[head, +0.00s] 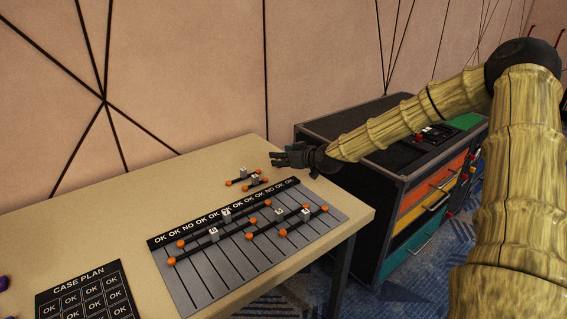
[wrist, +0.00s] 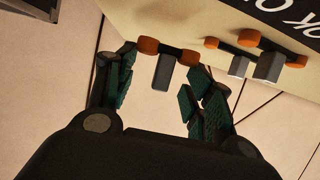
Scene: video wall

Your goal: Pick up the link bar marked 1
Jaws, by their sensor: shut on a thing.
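My gripper (head: 276,158) is over the far right end of the table, pointing left. In the wrist view, a short dark link bar with orange ends and a grey tab (wrist: 162,74) sits between the fingertips of my gripper (wrist: 162,68). I cannot read a number on the tab. I cannot make this bar out in the head view. Two other link bars lie on the table just left of and below my gripper, a longer one (head: 243,178) and a shorter one (head: 257,184). They also show in the wrist view, to the right of the fingers.
A grey board (head: 185,279) with an OK / NO OK header holds several tagged link bars. A black case plan card (head: 88,297) lies at the front left of the table (head: 110,225). A dark cabinet with coloured drawers (head: 425,205) stands right of the table; a panelled wall is behind.

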